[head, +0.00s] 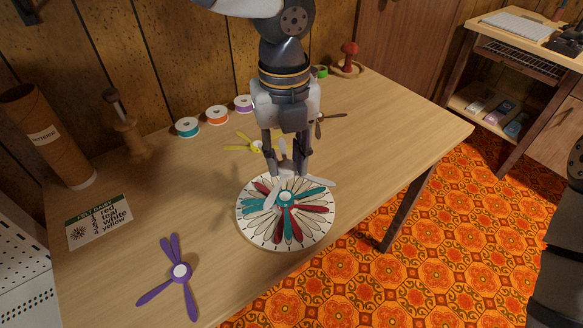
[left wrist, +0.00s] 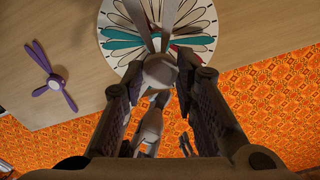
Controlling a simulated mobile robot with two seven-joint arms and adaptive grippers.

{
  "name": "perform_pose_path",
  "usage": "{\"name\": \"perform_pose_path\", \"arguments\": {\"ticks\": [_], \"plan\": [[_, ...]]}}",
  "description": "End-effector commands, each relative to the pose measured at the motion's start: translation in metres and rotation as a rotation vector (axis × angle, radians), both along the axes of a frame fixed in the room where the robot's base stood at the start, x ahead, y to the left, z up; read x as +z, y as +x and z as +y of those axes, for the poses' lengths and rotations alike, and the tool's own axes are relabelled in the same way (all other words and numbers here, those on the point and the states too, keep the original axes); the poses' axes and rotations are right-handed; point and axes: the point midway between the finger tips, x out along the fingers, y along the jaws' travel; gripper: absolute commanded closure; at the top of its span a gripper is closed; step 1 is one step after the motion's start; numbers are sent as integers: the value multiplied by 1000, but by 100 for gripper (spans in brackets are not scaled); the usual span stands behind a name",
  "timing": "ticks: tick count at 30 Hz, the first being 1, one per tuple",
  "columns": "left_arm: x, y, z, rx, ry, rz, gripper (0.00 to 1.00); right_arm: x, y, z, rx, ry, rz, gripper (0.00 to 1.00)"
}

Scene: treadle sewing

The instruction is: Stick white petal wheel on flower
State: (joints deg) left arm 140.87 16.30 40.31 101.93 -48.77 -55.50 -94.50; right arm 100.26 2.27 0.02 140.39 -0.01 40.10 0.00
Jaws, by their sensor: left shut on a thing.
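The flower is a round white board (head: 246,226) with printed petal outlines near the table's front edge. Red petals (head: 314,209) and a teal petal wheel (head: 286,212) lie on it; the teal also shows in the left wrist view (left wrist: 122,44). My left gripper (head: 287,172) points down over the board's back part, shut on the white petal wheel (head: 321,182). That wheel's petals spread out below the fingers, and its pale hub (left wrist: 160,70) is between the fingertips in the left wrist view. Whether it touches the board I cannot tell.
A purple wheel (head: 180,272) lies front left, a yellow wheel (head: 243,143) behind the board, and a brown wheel (head: 327,120) back right. A lettered card (head: 99,221) lies at left. Ribbon spools (head: 217,115) line the wall. The table's right part (head: 400,125) is clear.

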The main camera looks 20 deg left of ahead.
Motion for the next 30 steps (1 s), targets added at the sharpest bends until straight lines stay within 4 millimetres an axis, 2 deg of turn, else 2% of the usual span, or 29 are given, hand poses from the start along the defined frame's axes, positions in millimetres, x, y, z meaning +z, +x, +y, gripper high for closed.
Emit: {"name": "perform_pose_path", "arguments": {"ticks": [5, 15, 22, 30], "plan": [[-4, 3, 3, -54, 2, 2, 87, -2, -2, 0, -1, -1, 7, 50], [-46, 2, 2, -52, 1, 9, 87, -18, -19, 0, -1, 0, 71, 50], [-57, 2, 2, -52, 1, -1, 87, -18, -19, 0, -1, 0, 69, 50], [-58, 2, 2, -51, 1, -1, 87, -18, -18, 0, -1, 0, 68, 50]]}}
